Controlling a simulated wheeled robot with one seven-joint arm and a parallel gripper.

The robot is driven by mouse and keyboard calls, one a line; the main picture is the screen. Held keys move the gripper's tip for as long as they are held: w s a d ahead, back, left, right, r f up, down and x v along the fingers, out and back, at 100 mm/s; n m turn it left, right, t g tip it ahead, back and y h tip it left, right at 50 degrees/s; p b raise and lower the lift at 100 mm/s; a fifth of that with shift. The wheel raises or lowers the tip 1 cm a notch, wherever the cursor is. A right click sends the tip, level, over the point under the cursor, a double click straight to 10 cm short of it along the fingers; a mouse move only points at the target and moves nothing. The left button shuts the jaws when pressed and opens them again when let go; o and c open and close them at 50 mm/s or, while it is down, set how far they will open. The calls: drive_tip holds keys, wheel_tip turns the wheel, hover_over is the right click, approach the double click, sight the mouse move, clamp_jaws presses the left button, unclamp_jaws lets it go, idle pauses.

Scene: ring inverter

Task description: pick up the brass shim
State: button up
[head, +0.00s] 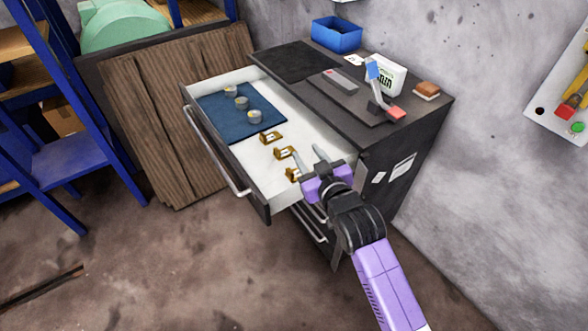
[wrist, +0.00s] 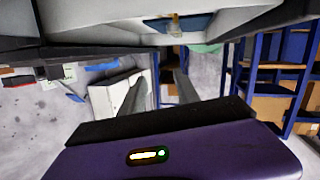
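Three brass-coloured pieces lie in a row on the white floor of the open drawer in the head view: a far one (head: 270,137), a middle one (head: 284,153) and a near one (head: 293,174). They look like small bent shims; I cannot tell which one the task means. My gripper (head: 308,152) is over the drawer's near right end, its fingers apart with nothing between them. In the wrist view my gripper (wrist: 160,80) also shows spread, empty fingers, and a small brass-coloured thing (wrist: 175,24) shows at the top.
The dark cabinet top (head: 340,62) holds a blue bin (head: 337,36), a white box (head: 386,76) and a lever fixture (head: 378,88). Blue shelving (head: 70,160) stands at left.

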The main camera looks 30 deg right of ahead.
drive_tip(key=w+d+r+g+p, duration=0.2)
drive_tip(key=w+d+r+g, duration=0.1)
drive_tip(key=w, duration=0.6)
drive_tip(key=g+y, duration=0.4)
drive_tip(key=g, duration=0.5)
approach(290, 170)
drive_tip(key=f, duration=0.1)
drive_tip(key=shift+p+x, duration=0.85)
drive_tip(key=shift+x, duration=2.95)
drive_tip(key=shift+a, duration=0.1)
clamp_jaws()
drive_tip(key=shift+w+r, duration=0.1)
